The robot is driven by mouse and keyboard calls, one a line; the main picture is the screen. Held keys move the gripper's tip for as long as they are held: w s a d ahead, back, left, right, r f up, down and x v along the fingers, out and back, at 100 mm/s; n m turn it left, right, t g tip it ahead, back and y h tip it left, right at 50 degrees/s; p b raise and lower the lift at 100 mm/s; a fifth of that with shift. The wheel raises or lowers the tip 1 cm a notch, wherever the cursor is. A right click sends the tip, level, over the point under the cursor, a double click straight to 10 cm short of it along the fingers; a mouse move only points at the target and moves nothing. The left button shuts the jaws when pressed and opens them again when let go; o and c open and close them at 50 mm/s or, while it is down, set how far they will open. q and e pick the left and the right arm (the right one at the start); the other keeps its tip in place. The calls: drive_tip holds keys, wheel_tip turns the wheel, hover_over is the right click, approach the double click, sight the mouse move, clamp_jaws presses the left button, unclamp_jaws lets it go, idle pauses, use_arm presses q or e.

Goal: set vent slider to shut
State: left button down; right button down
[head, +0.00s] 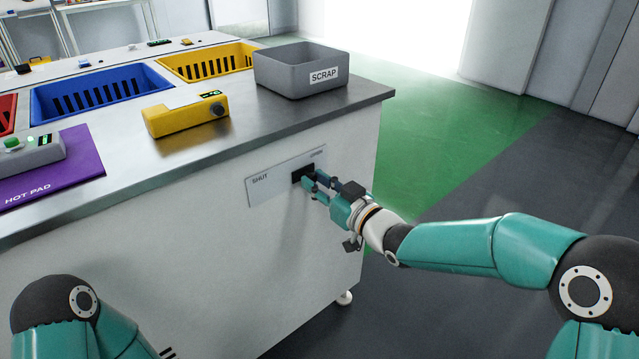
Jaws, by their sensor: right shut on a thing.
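The vent slider has a pale plate (272,184) on the white side of the counter, with SHUT lettered at its left end and a partly hidden word at its right end. Its dark knob (297,177) stands toward the right end of the plate, away from SHUT. My right gripper (308,182) is shut on the knob, its teal fingers covering part of it and of the plate. My left arm shows at the bottom left, but its gripper is not in view.
On the counter stand a grey SCRAP bin (290,72), a yellow device with a dial (185,115), blue (40,110) and yellow (165,62) slotted bins, and a purple HOT PAD (75,170). The counter's metal edge (250,148) runs above the plate. Open floor lies to the right.

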drive_tip(key=s+a+b, duration=0.2)
drive_tip(key=a, duration=0.1)
drive_tip(key=s+a+b, duration=0.2)
drive_tip(key=shift+a+f, duration=0.1)
drive_tip(key=shift+s+a, duration=0.1)
drive_tip(key=shift+a, duration=0.15)
drive_tip(key=c, duration=1)
unclamp_jaws()
drive_tip(key=shift+a, duration=0.1)
drive_tip(key=shift+o, duration=0.3)
drive_tip(key=v, duration=1.2)
